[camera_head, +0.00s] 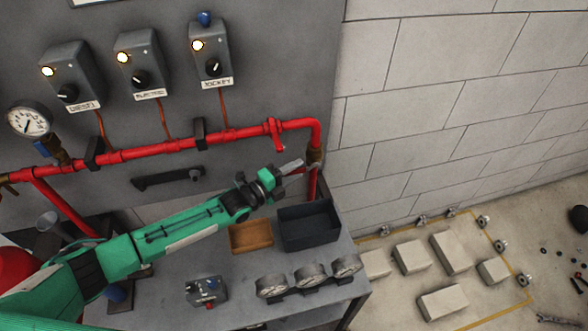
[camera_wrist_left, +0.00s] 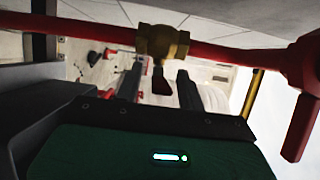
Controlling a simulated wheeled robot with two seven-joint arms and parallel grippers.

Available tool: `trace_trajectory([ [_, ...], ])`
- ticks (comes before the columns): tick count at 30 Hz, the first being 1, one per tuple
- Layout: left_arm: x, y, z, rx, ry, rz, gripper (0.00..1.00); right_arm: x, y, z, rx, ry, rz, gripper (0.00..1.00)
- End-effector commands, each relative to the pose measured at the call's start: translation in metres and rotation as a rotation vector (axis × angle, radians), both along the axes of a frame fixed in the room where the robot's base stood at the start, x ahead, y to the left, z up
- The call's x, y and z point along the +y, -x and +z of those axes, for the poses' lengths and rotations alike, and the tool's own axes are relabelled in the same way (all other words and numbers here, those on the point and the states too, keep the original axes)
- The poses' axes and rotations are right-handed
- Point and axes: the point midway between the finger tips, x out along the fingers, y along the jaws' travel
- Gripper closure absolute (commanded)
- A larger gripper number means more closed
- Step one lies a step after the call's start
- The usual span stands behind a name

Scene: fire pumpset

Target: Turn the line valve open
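A brass valve (camera_head: 314,157), which I take for the line valve, sits on the red pipe (camera_head: 316,135) below its bend at the panel's right edge. In the left wrist view the brass valve body (camera_wrist_left: 162,42) is at top centre. A small dark red handle (camera_wrist_left: 160,82) hangs from it toward my gripper. My left gripper (camera_head: 293,166) is beside the valve, reaching from the left. In the left wrist view its two fingers (camera_wrist_left: 158,85) are apart, one on each side of the handle, with gaps visible. Whether the handle is within their depth is unclear. My right gripper is not in view.
Below my left arm, a table holds a dark tray (camera_head: 309,244), a wooden tray (camera_head: 250,249), a row of gauges (camera_head: 311,275) and a small switch box (camera_head: 206,291). Panel boxes (camera_head: 137,67) hang above the pipe. Pale blocks (camera_head: 450,252) lie on the floor at right.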

Motion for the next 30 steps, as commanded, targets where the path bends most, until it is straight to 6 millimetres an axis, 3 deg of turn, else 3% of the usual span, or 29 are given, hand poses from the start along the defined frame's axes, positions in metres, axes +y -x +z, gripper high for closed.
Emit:
trace_trajectory([
  [8, -0.001, -0.001, -0.001, 0.001, -0.001, 0.0, 0.61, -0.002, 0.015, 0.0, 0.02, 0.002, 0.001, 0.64],
  [15, -0.001, -0.001, -0.001, 0.001, 0.0, 0.0, 1.0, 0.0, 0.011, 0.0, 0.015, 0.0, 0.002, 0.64],
  [23, -0.001, -0.001, 0.003, 0.007, -0.015, -0.001, 1.0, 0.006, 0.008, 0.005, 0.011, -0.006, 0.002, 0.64],
  [30, -0.003, -0.001, 0.019, 0.048, -0.148, -0.004, 1.0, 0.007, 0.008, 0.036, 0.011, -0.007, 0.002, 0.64],
])
